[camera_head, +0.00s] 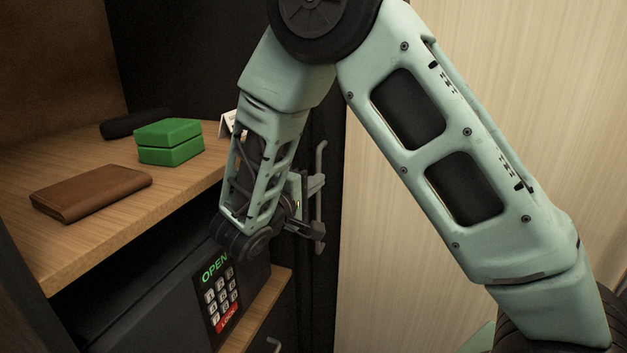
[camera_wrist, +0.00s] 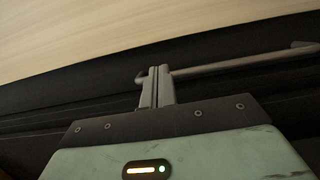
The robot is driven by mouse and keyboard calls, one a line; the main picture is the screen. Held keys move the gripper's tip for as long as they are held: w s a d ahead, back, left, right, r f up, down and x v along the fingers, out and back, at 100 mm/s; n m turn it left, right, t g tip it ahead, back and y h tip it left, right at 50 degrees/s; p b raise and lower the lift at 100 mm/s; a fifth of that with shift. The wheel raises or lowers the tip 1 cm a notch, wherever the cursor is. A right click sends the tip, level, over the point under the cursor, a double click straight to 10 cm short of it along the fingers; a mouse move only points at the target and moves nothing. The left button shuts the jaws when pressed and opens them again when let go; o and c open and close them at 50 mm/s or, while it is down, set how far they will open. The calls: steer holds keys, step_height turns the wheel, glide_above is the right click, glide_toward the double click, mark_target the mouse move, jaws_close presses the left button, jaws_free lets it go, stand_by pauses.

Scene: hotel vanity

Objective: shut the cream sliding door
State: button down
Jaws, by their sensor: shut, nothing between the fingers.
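The cream door (camera_head: 385,270) is the pale, grained panel filling the right of the head view behind my arm. It also shows in the wrist view (camera_wrist: 90,35) as a pale band along the top. A grey bar handle (camera_head: 321,155) stands upright on the dark strip at the panel's left edge. In the wrist view the bar (camera_wrist: 240,65) runs to the right from my fingertips. My gripper (camera_head: 316,184) is shut and empty at the handle; its fingertips (camera_wrist: 156,72) are beside the bar's near end. I cannot tell whether they touch it.
Left is an open wooden shelf (camera_head: 110,225) with a brown wallet (camera_head: 90,190), a green box (camera_head: 168,142) and a dark case (camera_head: 135,123). Below it is a black safe with a keypad (camera_head: 222,300) reading OPEN. A drawer handle (camera_head: 273,345) shows at the bottom.

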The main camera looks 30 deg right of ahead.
steer(key=p+x, duration=0.2)
steer(key=x, duration=0.5)
steer(key=shift+s+p, duration=0.1)
steer(key=shift+p, duration=0.25)
steer(key=shift+f, duration=0.1)
